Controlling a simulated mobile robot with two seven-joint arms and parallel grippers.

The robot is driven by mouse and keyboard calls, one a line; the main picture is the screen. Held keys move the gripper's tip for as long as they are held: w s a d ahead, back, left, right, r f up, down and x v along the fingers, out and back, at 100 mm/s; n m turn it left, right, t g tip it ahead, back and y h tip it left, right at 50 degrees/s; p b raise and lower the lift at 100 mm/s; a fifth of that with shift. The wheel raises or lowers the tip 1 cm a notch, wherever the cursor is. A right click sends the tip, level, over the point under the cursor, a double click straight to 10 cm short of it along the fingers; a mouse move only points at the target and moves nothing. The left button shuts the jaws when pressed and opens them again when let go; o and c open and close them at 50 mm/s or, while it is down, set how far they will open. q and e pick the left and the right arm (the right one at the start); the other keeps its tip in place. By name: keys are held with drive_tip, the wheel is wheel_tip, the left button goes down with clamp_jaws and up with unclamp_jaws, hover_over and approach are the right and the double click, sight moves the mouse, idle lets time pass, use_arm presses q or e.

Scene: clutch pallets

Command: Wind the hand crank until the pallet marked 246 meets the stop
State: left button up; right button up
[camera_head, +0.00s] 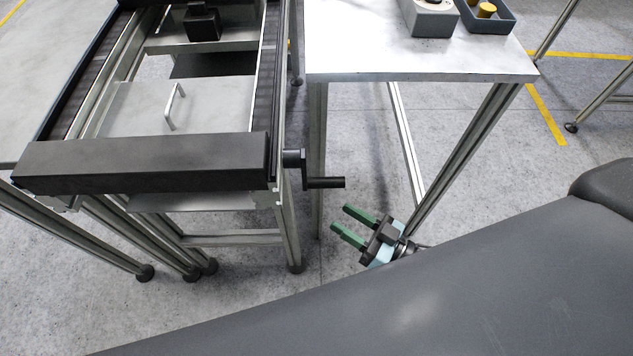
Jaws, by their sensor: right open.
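The hand crank (295,159) is a black arm on the right side of the conveyor frame, near its front corner. Its dark grip (325,183) points right. My right gripper (340,217), with green fingers, is open and empty. It appears below and slightly right of the grip, apart from it. A pallet-like plate (232,13) carrying a black block (202,22) shows at the top of the conveyor, partly cut off. I can read no number 246 on it. A thick black bar (140,165) crosses the conveyor's front end; I cannot tell whether it is the stop. My left gripper is not in view.
A pale plate with a metal handle (174,105) lies between the conveyor rails. A white table (400,60) stands to the right, with a grey box (430,22) and a dark tray (510,22) on it. Its slanted leg is close to my right gripper.

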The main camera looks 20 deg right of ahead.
sight(314, 179)
drive_tip(key=shift+w+d+r+n+g+y+b, duration=1.05)
drive_tip(key=shift+w+r+n+g+y+b, duration=0.75)
drive_tip(key=shift+w+n+g+y+b, duration=1.55)
drive_tip(key=a+p, duration=0.1)
drive_tip(key=a, duration=0.1)
drive_tip(key=a+r+y, duration=0.1)
drive_tip(key=a, duration=0.1)
drive_tip(key=w+a+r+y+p, duration=0.1)
drive_tip(key=a, duration=0.1)
drive_tip(key=shift+w+r+p, duration=0.1)
drive_tip(key=shift+r+p, duration=0.15)
drive_tip(key=shift+p, duration=0.1)
drive_tip(key=shift+d, duration=0.1)
drive_tip(key=shift+c, duration=0.9)
clamp_jaws()
